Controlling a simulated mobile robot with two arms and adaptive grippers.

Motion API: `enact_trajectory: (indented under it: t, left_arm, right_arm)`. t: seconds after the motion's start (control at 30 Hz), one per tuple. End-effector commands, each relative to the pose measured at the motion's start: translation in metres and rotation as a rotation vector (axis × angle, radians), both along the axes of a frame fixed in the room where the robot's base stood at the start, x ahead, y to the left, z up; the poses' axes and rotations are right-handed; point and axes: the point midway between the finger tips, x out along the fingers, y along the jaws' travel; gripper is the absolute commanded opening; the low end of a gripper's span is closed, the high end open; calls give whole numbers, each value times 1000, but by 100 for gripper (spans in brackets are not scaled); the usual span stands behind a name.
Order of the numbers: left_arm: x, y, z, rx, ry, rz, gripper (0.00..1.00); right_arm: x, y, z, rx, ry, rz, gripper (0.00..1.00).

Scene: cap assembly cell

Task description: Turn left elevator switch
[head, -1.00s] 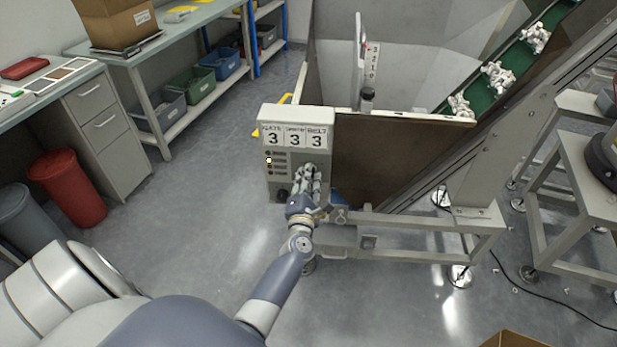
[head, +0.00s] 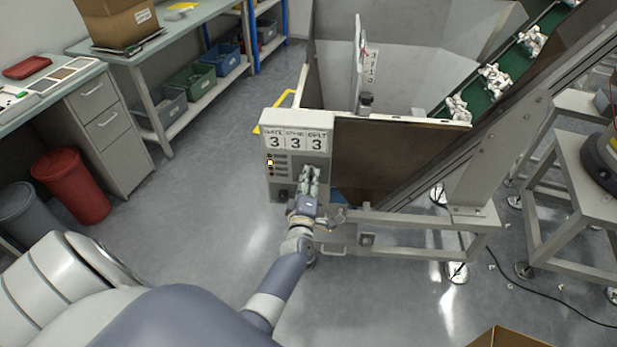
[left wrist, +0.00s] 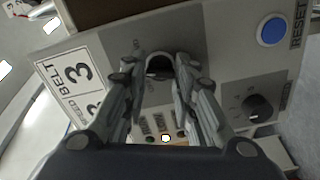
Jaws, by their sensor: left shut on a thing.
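The grey control panel (head: 297,124) stands at the left front corner of the machine, with GATE, SPEED and BELT displays each reading 3. My left gripper (head: 310,172) is at the right half of its face. In the left wrist view, my left gripper (left wrist: 160,76) is shut on a black switch knob (left wrist: 159,66), whose sides the fingers partly hide. A second black knob (left wrist: 258,106) sits free lower on the panel and also shows in the head view (head: 283,194). A blue RESET button (left wrist: 271,30) is beside it. My right gripper is out of view.
A hopper with a brown side wall (head: 385,155) stands behind the panel, with a green conveyor (head: 478,96) carrying white parts. A frame rail (head: 400,222) runs right of my wrist. A red bin (head: 72,186) is at left. Floor left of the panel is clear.

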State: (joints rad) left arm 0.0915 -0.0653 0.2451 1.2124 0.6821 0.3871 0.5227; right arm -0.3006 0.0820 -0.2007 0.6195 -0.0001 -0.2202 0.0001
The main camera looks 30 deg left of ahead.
Motion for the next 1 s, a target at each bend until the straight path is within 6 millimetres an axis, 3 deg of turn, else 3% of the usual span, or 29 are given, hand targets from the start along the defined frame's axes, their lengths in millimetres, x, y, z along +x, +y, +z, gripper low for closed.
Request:
enact_trajectory:
  t: [0.5, 1.0]
  left_arm:
    - [0, -1, 1, 340, 180, -1, 2]
    - [0, -1, 0, 431, 226, 0, 2]
  right_arm:
    - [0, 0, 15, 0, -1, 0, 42]
    - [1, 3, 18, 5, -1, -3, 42]
